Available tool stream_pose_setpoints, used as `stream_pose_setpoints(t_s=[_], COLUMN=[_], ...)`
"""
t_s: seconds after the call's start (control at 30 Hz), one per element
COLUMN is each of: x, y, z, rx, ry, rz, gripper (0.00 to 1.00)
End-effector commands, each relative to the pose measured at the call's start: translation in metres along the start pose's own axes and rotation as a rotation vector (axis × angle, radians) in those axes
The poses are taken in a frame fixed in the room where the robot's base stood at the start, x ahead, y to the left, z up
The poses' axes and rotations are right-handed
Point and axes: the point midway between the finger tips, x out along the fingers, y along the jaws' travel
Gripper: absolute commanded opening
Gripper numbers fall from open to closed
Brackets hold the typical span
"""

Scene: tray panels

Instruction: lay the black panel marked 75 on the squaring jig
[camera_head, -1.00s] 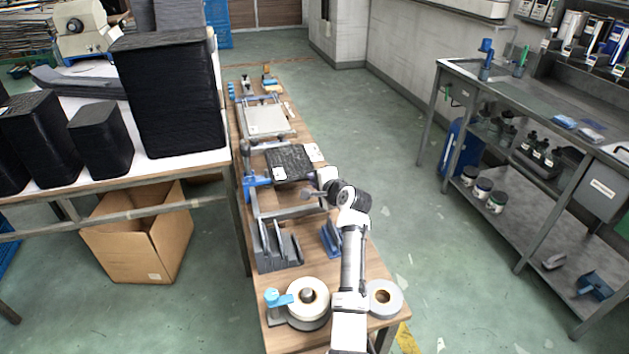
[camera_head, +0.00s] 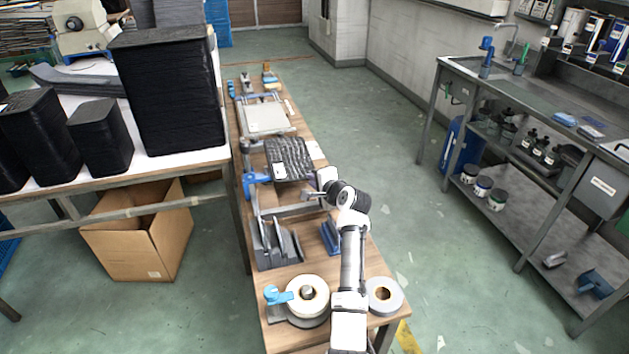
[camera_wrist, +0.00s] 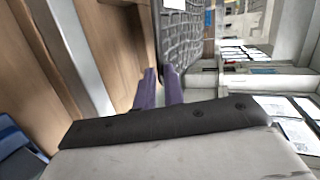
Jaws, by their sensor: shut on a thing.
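A black ribbed panel (camera_head: 290,153) is held over the narrow wooden bench in the head view. It has a small white label, too small to read. My gripper (camera_head: 314,182) is shut on the panel's near right edge. In the wrist view, the purple fingertips (camera_wrist: 160,86) meet the panel's edge, and its ribbed face (camera_wrist: 186,35) runs up and away. A grey frame with a blue clamp (camera_head: 256,178), seemingly the squaring jig, lies below and in front of the panel. The panel and arm hide part of it. I cannot tell whether the panel touches it.
A black slotted rack (camera_head: 275,245), a blue holder (camera_head: 331,238) and tape rolls (camera_head: 305,296) stand on the near bench. A pale plate fixture (camera_head: 265,118) lies beyond the panel. A side table with tall black stacks (camera_head: 170,95) is close on the left.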

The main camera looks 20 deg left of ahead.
Motion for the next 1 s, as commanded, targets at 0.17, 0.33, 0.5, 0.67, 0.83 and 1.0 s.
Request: stream_pose_setpoints(t_s=[0.17,0.33,0.5,0.67,0.83,1.0], x=[0.0017,0.0016,0.0016,0.0009,0.0004,-0.0031], y=[0.0047,0.0045,0.0041,0.0023,0.0009,0.0015], z=[0.0013,0.0013,0.0013,0.0008,0.0003,-0.0002], rx=[-0.002,-0.002,-0.001,-0.001,0.0,0.0], ry=[-0.002,-0.002,-0.002,-0.001,0.0,0.0], rz=[0.009,0.009,0.009,0.005,0.002,0.002], gripper=[0.0,0.0,0.17,0.36,0.36,0.36])
